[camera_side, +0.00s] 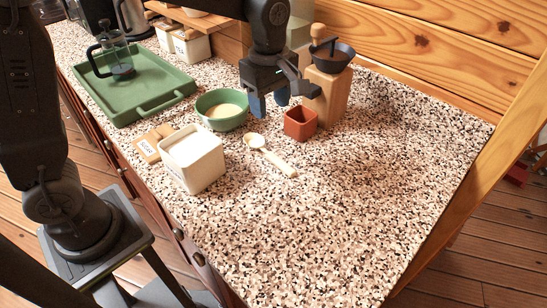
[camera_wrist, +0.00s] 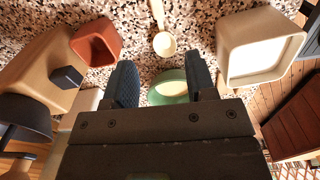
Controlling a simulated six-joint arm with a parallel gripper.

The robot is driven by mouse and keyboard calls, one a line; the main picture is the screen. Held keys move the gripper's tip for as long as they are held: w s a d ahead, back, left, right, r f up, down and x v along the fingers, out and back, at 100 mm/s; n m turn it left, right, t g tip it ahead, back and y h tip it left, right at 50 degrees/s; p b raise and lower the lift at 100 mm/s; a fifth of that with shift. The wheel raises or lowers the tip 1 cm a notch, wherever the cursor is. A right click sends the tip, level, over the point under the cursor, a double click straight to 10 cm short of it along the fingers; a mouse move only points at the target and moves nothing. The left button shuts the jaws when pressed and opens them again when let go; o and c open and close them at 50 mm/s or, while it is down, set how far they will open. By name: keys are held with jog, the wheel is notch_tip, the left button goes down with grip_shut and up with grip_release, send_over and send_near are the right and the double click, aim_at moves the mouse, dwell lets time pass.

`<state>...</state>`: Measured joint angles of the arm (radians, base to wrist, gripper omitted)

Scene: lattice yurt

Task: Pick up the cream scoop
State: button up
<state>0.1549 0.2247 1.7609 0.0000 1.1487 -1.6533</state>
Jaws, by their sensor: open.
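The cream scoop (camera_side: 271,155) lies flat on the speckled counter, its round bowl toward the green bowl and its handle pointing to the lower right. In the wrist view the scoop (camera_wrist: 163,42) shows at the top middle, beyond my fingertips, with its handle running up out of the frame. My gripper (camera_side: 270,103) is open and empty, above the counter behind the scoop, close to the green bowl and the terracotta pot. In the wrist view my gripper's two blue-grey fingers (camera_wrist: 161,80) stand apart, and nothing is between them but the view of the green bowl below.
A white canister (camera_side: 206,171) with a wooden SUGAR lid (camera_side: 147,148) beside it stands left of the scoop. The green bowl (camera_side: 209,122), terracotta pot (camera_side: 300,124) and wooden grinder (camera_side: 327,96) are behind it. A green tray (camera_side: 162,86) lies farther left. The counter's right is clear.

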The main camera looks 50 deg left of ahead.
send_over(273, 156)
notch_tip(273, 156, down, 9)
jog(key=shift+s+a+r, duration=0.1)
jog(key=shift+r, duration=0.1)
jog(key=shift+f, duration=2.8)
grip_shut()
